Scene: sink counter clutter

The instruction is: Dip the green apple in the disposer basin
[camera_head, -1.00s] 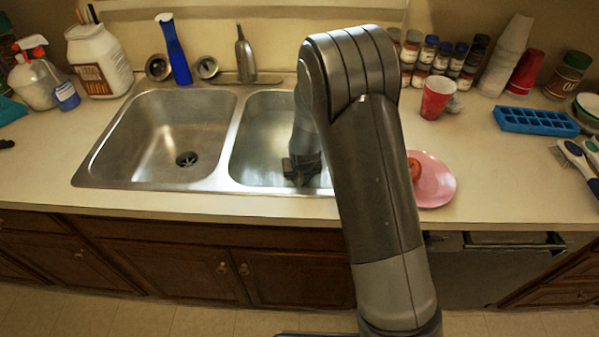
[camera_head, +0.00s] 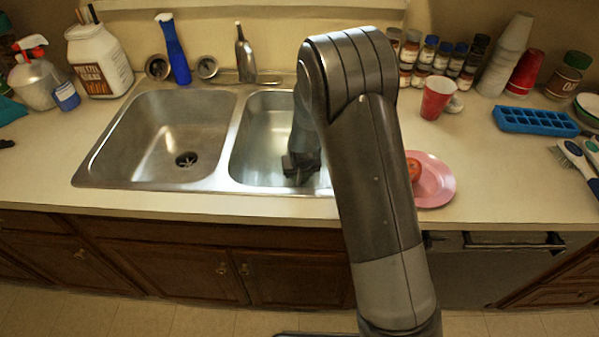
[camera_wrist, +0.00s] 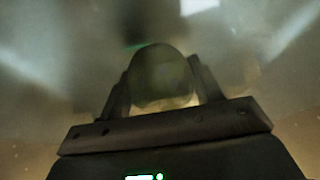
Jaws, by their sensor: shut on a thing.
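My gripper (camera_head: 301,168) is down inside the right sink basin (camera_head: 262,140), close to its front wall. In the wrist view my gripper (camera_wrist: 163,88) is shut on a dim, rounded, dark green apple (camera_wrist: 160,75), with one finger on each side. In the head view the apple is hidden by my gripper and arm. The left sink basin (camera_head: 150,135) is empty, with a dark drain (camera_head: 186,159) showing. My arm covers the right part of the right basin. I cannot tell whether the apple touches the basin floor or any water.
A pink plate (camera_head: 436,185) with a red fruit (camera_head: 413,168) sits right of the sink, partly behind my arm. A red cup (camera_head: 436,98), a blue ice tray (camera_head: 535,120) and spice jars stand beyond.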

